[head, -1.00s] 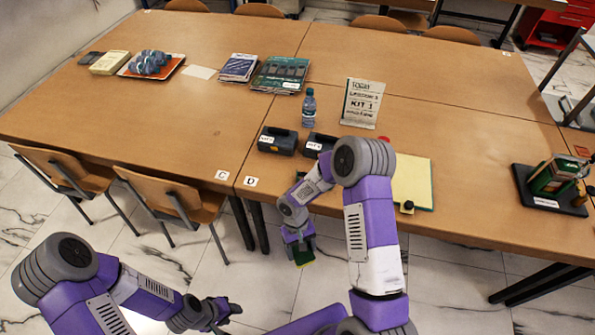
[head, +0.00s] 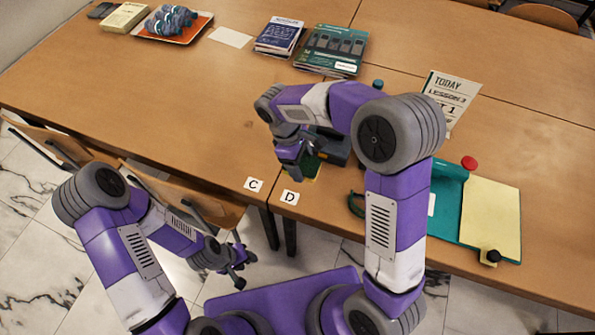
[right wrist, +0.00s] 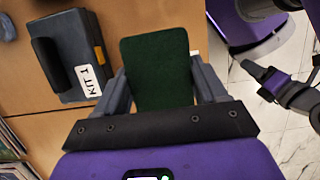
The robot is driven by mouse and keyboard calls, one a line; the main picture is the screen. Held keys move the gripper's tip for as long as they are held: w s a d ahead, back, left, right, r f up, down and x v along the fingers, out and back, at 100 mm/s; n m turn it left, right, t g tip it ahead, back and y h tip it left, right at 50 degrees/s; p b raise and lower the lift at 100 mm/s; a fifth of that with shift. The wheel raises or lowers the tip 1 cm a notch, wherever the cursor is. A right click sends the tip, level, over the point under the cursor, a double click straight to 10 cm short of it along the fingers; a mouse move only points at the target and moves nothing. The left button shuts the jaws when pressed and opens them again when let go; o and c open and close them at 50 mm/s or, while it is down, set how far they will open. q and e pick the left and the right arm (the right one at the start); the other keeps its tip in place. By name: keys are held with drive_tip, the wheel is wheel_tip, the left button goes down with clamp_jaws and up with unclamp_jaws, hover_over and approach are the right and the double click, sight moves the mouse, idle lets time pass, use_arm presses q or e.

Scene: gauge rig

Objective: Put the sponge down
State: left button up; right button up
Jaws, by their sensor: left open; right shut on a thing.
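The sponge (right wrist: 157,68) has a dark green face and lies between the fingers of my right gripper (right wrist: 163,90) in the right wrist view. My left gripper (head: 236,270) is open and empty, low in front of the table.
A dark case marked KIT 1 (right wrist: 72,62) stands beside the sponge. A teal and yellow board (head: 489,218) lies to the right, with a red knob (head: 469,163). Labels C (head: 254,184) and D (head: 290,197) mark the front edge. Magazines (head: 331,50) lie farther back.

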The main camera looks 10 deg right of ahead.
drive_tip(key=b, duration=0.1)
hover_over(305, 188)
drive_tip(key=f, duration=0.2)
drive_tip(key=a+f, duration=0.1)
drive_tip(key=f, duration=0.1)
drive_tip(key=shift+w, duration=0.25)
drive_tip(key=shift+w+f+b, duration=0.1)
drive_tip(key=shift+f+b, duration=0.95)
drive_tip(key=shift+f, duration=1.7)
drive_tip(key=shift+f, duration=0.1)
drive_tip(key=o, duration=0.9)
drive_tip(key=shift+o, duration=0.2)
drive_tip(key=p+v, duration=0.3)
drive_tip(key=v, duration=0.9)
drive_tip(key=shift+p, duration=0.4)
